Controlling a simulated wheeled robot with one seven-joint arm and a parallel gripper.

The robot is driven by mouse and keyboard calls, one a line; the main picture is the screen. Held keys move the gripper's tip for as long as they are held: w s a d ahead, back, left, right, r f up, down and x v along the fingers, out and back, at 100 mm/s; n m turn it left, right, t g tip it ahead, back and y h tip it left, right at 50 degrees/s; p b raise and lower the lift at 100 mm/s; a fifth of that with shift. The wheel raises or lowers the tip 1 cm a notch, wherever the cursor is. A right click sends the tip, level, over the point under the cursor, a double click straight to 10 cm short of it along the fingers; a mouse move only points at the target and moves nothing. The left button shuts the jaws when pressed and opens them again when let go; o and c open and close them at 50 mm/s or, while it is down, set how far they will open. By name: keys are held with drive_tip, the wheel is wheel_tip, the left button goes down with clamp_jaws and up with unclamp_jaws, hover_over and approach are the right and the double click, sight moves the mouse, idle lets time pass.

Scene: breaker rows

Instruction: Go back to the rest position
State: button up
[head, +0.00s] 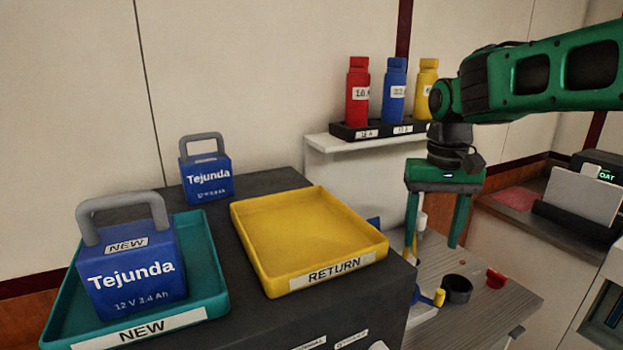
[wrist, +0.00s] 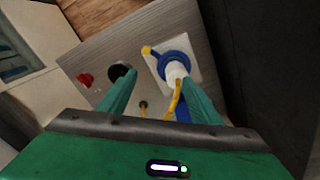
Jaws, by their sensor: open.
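My gripper (head: 432,222) is open and empty, pointing down above the grey worktop at the right of the head view. The wrist view shows its two green fingers (wrist: 158,95) spread apart with nothing held between them. Below it on the worktop, a blue ring-shaped part with a white centre (wrist: 174,68) and a yellow tip is partly hidden by a finger. A black round cup (head: 456,289) and a small red piece (head: 496,278) lie beside it, apart from the fingers.
A teal NEW tray (head: 215,290) holds a blue Tejunda battery (head: 135,275); another battery (head: 207,178) stands behind. The yellow RETURN tray (head: 300,235) is empty. Red (head: 357,95), blue (head: 394,95) and yellow (head: 427,85) bottle-shaped items stand in a black rack on a shelf.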

drive_tip(key=s+d+f+m, duration=0.1)
drive_tip(key=s+d+f, duration=0.2)
drive_tip(key=s, duration=0.4)
drive_tip(key=s+d+f+m, duration=0.1)
drive_tip(key=s+d+f, duration=0.3)
drive_tip(key=s+d, duration=0.2)
drive_tip(key=s+d+f+m, duration=0.2)
drive_tip(key=s+d+f, duration=0.1)
drive_tip(key=s, duration=0.6)
drive_tip(key=shift+s+d+f, duration=0.3)
drive_tip(key=shift+s+d, duration=0.1)
drive_tip(key=shift+d, duration=0.5)
drive_tip(key=shift+w+f, duration=0.25)
drive_tip(key=shift+w, duration=0.35)
